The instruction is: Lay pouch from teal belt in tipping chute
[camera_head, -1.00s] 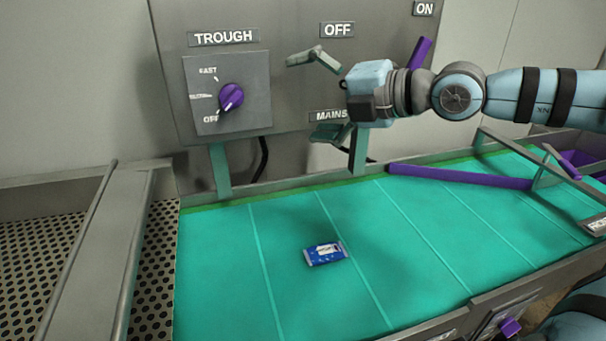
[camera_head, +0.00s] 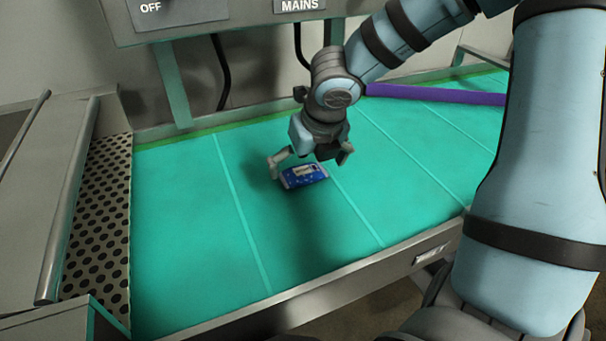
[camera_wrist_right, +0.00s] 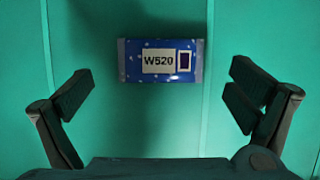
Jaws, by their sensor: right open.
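A blue pouch (camera_head: 304,177) with a white label lies flat on the teal belt (camera_head: 185,235). In the right wrist view the pouch (camera_wrist_right: 161,61) reads "W520" and lies just beyond the fingertips, centred between them. My right gripper (camera_head: 310,160) is open and points down, close above the pouch, its fingers to either side. Both fingers of the right gripper (camera_wrist_right: 160,97) show apart and empty in the wrist view. I cannot make out a tipping chute for certain. My left gripper is not in view.
A purple guide bar (camera_head: 435,94) crosses the belt at the back right. A perforated metal trough (camera_head: 100,225) with a steel rail (camera_head: 68,200) lies to the left. A control panel marked "MAINS" (camera_head: 299,5) stands behind the belt. The belt around the pouch is clear.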

